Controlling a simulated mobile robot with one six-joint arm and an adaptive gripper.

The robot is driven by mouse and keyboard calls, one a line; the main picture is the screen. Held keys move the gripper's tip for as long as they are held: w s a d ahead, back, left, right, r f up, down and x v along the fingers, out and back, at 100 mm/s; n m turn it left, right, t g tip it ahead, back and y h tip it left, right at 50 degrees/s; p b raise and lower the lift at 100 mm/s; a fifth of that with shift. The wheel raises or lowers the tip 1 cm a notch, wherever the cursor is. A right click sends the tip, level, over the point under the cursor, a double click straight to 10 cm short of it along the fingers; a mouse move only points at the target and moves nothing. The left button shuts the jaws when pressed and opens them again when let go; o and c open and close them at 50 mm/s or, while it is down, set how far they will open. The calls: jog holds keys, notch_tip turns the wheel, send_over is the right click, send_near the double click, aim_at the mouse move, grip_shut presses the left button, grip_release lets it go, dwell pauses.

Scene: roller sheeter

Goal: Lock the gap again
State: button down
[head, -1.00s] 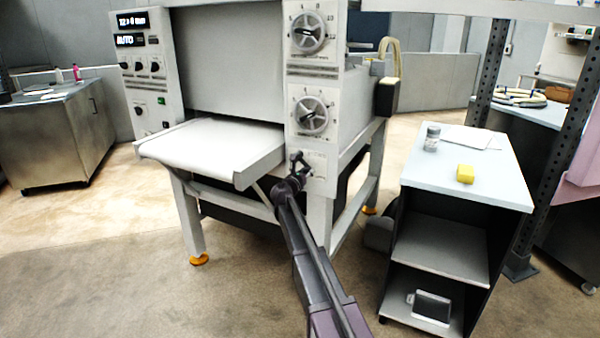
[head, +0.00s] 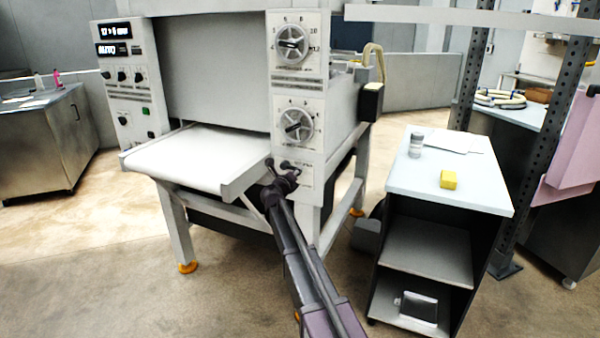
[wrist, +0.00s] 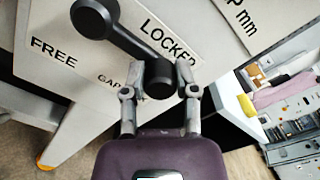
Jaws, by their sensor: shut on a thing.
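The gap lock lever is a black arm (wrist: 124,44) with a round end at upper left and a thicker end at lower right in the wrist view. My gripper (wrist: 162,90) is shut on the thicker end, one finger on each side. The FREE label (wrist: 53,50) is clear of the lever, to the left. A label below the lever is partly hidden. In the head view my gripper (head: 288,175) is at the small panel under the lower dial (head: 293,126) of the sheeter (head: 215,75).
The sheeter's white feed table (head: 195,155) juts out just left of my gripper. Open floor lies in front.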

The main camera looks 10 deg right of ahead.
jog(key=shift+w+d+r, duration=0.1)
jog(key=shift+w+d, duration=0.1)
jog(key=shift+c, duration=1.9)
grip_release()
jog(key=shift+s, duration=0.1)
jog(key=shift+a, duration=0.1)
jog(key=shift+s+a, duration=0.1)
jog(key=shift+s, duration=0.05)
jog(key=shift+s+a, duration=0.1)
jog(key=shift+s, duration=0.1)
jog(key=v, duration=1.1)
jog(key=shift+a, duration=0.15)
